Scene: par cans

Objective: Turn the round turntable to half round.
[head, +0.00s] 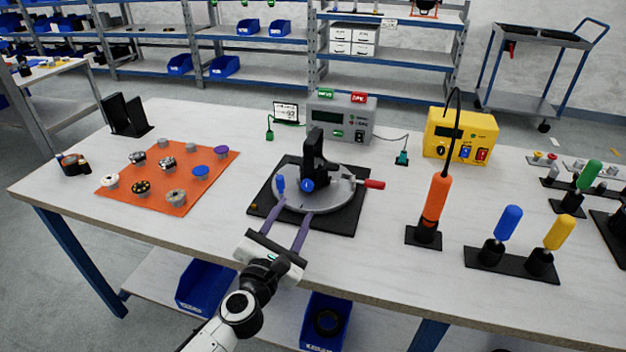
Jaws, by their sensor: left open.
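The round grey turntable (328,199) sits on a black square base (263,200) in the middle of the table. A black upright block (317,158) stands on it. A blue knob (307,185) and a blue peg (281,184) show at its near left side. A red handle (374,184) sticks out at its right. My left gripper (290,214) comes in from the near side, its two purple fingers apart, with the tips near the turntable's front left edge. I cannot tell whether the tips touch anything. My right gripper is not in view.
An orange mat (150,206) with several small round parts lies to the left. A grey device (341,118) and a yellow device (460,135) stand behind. An orange-handled tool (435,205) and blue and yellow screwdrivers (509,222) stand at the right.

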